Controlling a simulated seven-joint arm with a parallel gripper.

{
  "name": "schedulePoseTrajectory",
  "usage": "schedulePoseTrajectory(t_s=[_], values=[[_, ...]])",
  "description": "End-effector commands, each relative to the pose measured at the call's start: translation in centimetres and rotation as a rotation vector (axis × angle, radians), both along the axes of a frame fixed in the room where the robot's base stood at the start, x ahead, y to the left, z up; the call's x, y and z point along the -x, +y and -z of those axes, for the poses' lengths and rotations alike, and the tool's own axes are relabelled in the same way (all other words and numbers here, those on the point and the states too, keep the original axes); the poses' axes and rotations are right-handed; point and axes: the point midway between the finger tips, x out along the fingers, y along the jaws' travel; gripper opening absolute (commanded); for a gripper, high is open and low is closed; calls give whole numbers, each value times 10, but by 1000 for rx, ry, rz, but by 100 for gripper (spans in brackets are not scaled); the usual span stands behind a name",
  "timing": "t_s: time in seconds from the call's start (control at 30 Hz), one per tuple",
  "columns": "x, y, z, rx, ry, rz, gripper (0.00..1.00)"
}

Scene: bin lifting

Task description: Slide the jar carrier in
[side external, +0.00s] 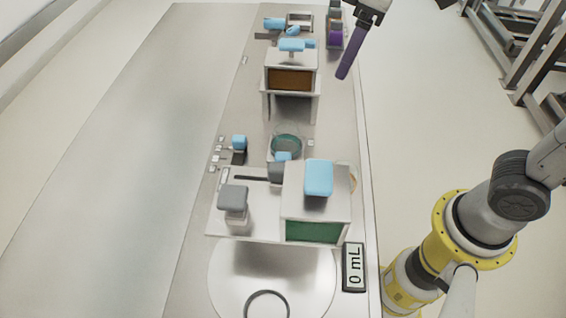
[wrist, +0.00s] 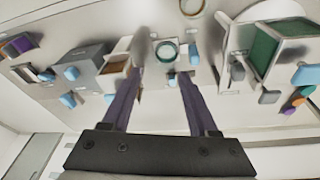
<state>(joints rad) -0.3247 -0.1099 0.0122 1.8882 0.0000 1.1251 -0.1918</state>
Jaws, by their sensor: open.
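I cannot tell for certain which piece is the jar carrier. A white box with a green front (side external: 313,231) and a blue handle on top stands at the near end of the bench. A white stand with a brown front panel (side external: 290,79) and a blue knob stands farther back. A round clear dish with a teal ring (side external: 286,146) lies between them. My gripper (side external: 345,68), with purple fingers, is above the bench's far right edge. In the wrist view my gripper (wrist: 160,74) is open, its fingers apart with nothing between them.
A grey-topped post (side external: 233,200) stands left of the green-fronted box. A display reading 0 mL (side external: 354,268) lies beside a round plate (side external: 225,285) at the near end. Small blue-handled pieces (side external: 274,23) crowd the far end. The bench's left side (side external: 120,170) is bare.

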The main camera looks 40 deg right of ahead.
Motion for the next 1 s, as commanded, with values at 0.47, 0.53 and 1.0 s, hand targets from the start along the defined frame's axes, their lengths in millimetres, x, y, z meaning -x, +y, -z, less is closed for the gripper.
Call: schedulePoseTrajectory(t_s=[0.47, 0.53, 1.0], values=[[-26, 116, 86, 101, 205, -266, 60], [-25, 117, 89, 102, 206, -271, 60], [-24, 115, 169, 103, 208, -268, 60]])
